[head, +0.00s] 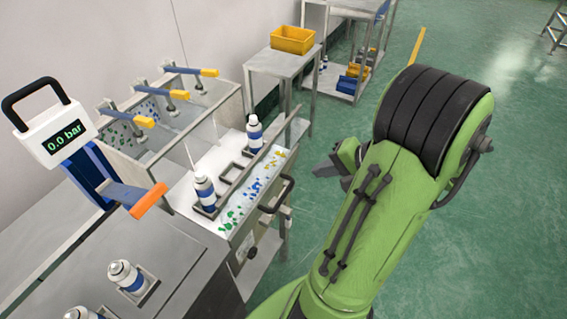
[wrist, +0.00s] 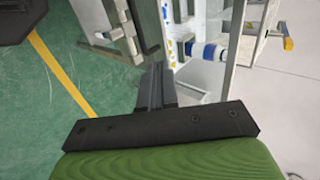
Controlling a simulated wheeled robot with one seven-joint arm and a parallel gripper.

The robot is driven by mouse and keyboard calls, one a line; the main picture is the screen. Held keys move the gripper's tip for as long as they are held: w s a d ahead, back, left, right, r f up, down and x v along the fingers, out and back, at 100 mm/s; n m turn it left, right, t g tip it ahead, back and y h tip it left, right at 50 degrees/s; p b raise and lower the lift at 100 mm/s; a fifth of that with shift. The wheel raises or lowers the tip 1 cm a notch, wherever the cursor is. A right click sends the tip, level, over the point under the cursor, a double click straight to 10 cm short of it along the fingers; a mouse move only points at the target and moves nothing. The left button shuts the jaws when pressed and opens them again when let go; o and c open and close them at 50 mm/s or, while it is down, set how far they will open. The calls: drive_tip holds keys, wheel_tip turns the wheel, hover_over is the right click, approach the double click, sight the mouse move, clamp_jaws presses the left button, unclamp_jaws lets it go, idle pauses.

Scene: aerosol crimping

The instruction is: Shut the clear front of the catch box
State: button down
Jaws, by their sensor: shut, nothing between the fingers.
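The catch box (head: 228,237) is along the front side of the metal bench, with green, blue and yellow bits showing inside it. Its clear front carries a black bar handle (head: 279,194); how far the front stands open I cannot tell. In the wrist view a strip of the speckled box (wrist: 165,17) shows near the top middle. My gripper (head: 322,168) is right of the box and handle, apart from them, over the floor. In the wrist view its fingers (wrist: 157,76) are together and empty.
Spray cans stand on the bench (head: 205,194) and (head: 254,133), with more at lower left (head: 125,276). A gauge reading 0.0 bar (head: 62,140) is at left. Yellow-handled clamps (head: 190,71) line the back. A yellow bin (head: 292,39) sits on a table behind.

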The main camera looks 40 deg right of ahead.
sight(274, 172)
drive_tip(key=x, duration=0.3)
drive_tip(key=w+r+b+x, duration=0.1)
drive_tip(key=x, duration=0.3)
drive_tip(key=b+x, duration=0.1)
drive_tip(key=x, duration=0.3)
drive_tip(key=shift+w+a+r, duration=0.25)
drive_tip(key=shift+a, duration=0.05)
drive_tip(key=shift+w+a, duration=0.1)
drive_tip(key=shift+w, duration=0.25)
drive_tip(key=shift+w, duration=0.1)
